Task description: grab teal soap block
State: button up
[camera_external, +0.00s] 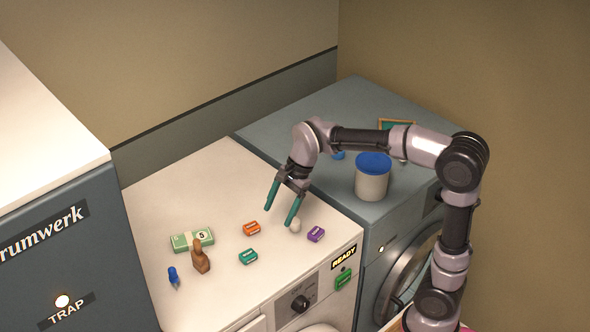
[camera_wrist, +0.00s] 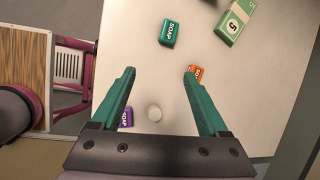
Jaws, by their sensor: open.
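The teal soap block (camera_external: 248,257) lies on the white machine top, in front of the orange soap block (camera_external: 251,229). In the wrist view the teal soap block (camera_wrist: 167,32) lies ahead of the fingertips, between their lines, with its SOAP label showing. My gripper (camera_external: 282,205) has two teal fingers, spread open and empty, above the machine top, to the upper right of the teal block. In the wrist view my gripper (camera_wrist: 160,75) spans a small white round thing (camera_wrist: 154,113) lying below it. The orange block (camera_wrist: 196,74) is partly hidden by the right finger.
A purple soap block (camera_external: 316,234) lies at the right, near the front edge. A green banknote bundle (camera_external: 192,240), a brown wooden figure (camera_external: 200,257) and a blue item (camera_external: 173,276) stand left. A blue-lidded tub (camera_external: 373,177) stands on the grey machine. Bare top surrounds the teal block.

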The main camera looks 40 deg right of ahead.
jog(key=w+a+f+m+g, duration=0.1)
jog(key=w+a+f+m, duration=0.1)
jog(key=a, duration=0.3)
send_over(248, 253)
jog(key=d, duration=0.3)
jog(key=shift+m, duration=0.3)
jog(key=f, duration=0.4)
jog(key=shift+s+a+f, duration=0.1)
jog(key=shift+s+a, duration=0.15)
jog(key=shift+s, duration=0.1)
jog(key=shift+x, duration=3)
jog(key=shift+w+d, duration=0.1)
jog(key=shift+w, duration=0.1)
grip_shut()
